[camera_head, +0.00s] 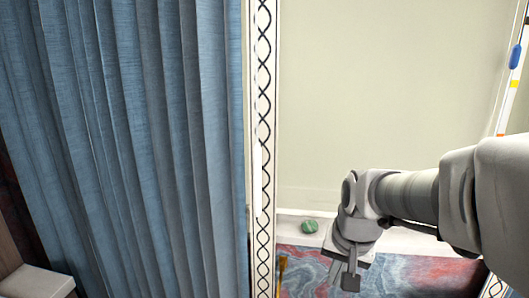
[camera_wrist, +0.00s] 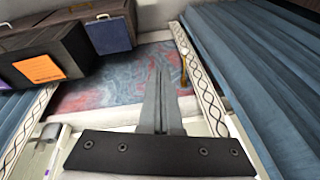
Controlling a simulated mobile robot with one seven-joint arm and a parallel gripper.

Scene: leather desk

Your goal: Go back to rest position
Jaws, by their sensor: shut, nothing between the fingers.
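My gripper (camera_head: 350,282) hangs from my arm at the lower right in the head view, pointing down over a marbled red and blue floor covering (camera_head: 315,265). In the wrist view my gripper (camera_wrist: 160,75) has its two long fingers together, with nothing between them. The fingertips appear over the marbled covering (camera_wrist: 110,75). They are apart from any object, as far as I can tell.
A blue curtain (camera_head: 130,140) fills the left, beside a white strip with a black wavy pattern (camera_head: 264,130). The wrist view shows dark boxes (camera_wrist: 45,55), an orange label (camera_wrist: 40,68) and a blue case (camera_wrist: 109,35).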

